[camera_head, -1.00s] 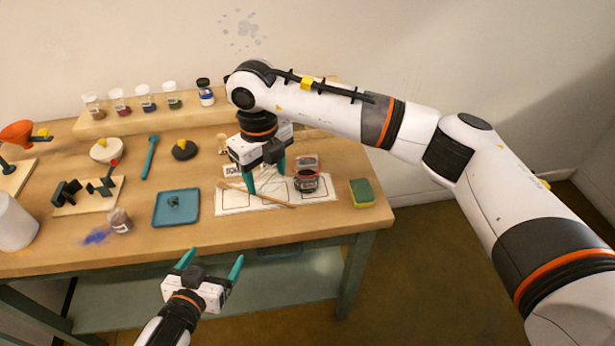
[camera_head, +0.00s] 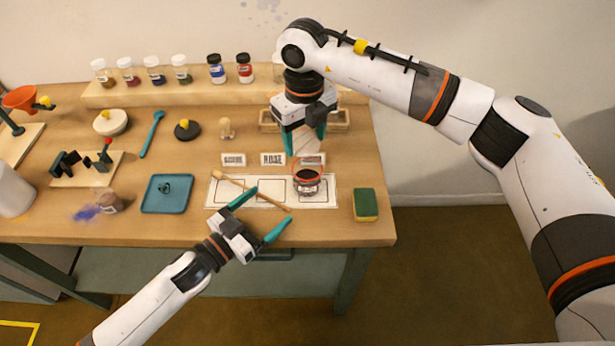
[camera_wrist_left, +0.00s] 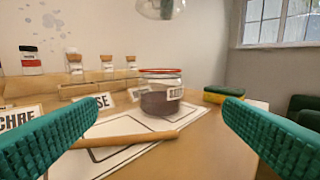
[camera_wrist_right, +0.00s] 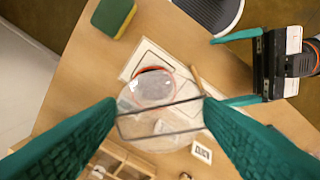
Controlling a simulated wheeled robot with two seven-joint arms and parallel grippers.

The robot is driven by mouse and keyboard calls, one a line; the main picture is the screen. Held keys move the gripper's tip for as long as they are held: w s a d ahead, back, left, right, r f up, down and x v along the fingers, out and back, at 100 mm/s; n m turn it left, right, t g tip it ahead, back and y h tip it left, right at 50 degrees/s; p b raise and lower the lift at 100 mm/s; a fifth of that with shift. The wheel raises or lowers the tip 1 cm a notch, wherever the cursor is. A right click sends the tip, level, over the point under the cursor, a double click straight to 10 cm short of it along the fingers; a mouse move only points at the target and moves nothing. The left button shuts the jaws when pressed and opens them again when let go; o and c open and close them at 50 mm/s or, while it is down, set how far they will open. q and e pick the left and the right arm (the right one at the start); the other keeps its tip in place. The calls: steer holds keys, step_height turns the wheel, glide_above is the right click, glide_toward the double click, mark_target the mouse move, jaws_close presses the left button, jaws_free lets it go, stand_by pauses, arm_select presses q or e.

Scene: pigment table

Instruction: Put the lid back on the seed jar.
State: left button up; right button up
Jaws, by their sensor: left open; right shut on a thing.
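The seed jar (camera_head: 307,183) is a glass jar with dark contents and a red ring at its rim, standing open on the right of the white mat. The left wrist view shows its label and rim (camera_wrist_left: 160,72). My right gripper (camera_head: 305,143) is shut on the clear glass lid (camera_wrist_right: 150,128), which has a metal wire across it. The lid hangs above the jar, apart from it, at the top of the left wrist view (camera_wrist_left: 160,8). In the right wrist view it partly overlaps the jar's red rim (camera_wrist_right: 145,70). My left gripper (camera_head: 268,207) is open and empty at the mat's front edge.
A wooden stick (camera_head: 252,190) lies across the outlined mat (camera_head: 215,200). A sponge (camera_head: 365,204) lies right of the jar. Small name cards (camera_head: 273,159) stand behind the mat. A teal tray (camera_head: 168,207) is at left. Several pigment jars stand on the back shelf (camera_head: 205,96).

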mark_target(296, 185)
arm_select(q)
steer(key=shift+w+d, duration=0.25)
arm_select(e)
steer(key=shift+w+d+f, duration=0.1)
steer(key=shift+w+d, duration=0.05)
steer(key=shift+d, duration=0.05)
arm_select(q)
steer(key=x, duration=1.1)
steer(key=shift+w+d+f, duration=0.2)
steer(key=shift+w+d, duration=0.05)
steer(key=shift+d, duration=0.05)
arm_select(e)
steer(key=shift+w+d+f, duration=0.1)
steer(key=shift+w+d, duration=0.15)
arm_select(q)
steer(key=shift+w+d, duration=0.15)
steer(key=shift+c, duration=0.3)
steer(key=c, duration=1.4)
arm_select(e)
steer(key=shift+f, duration=2.5)
steer(key=shift+f, duration=0.85)
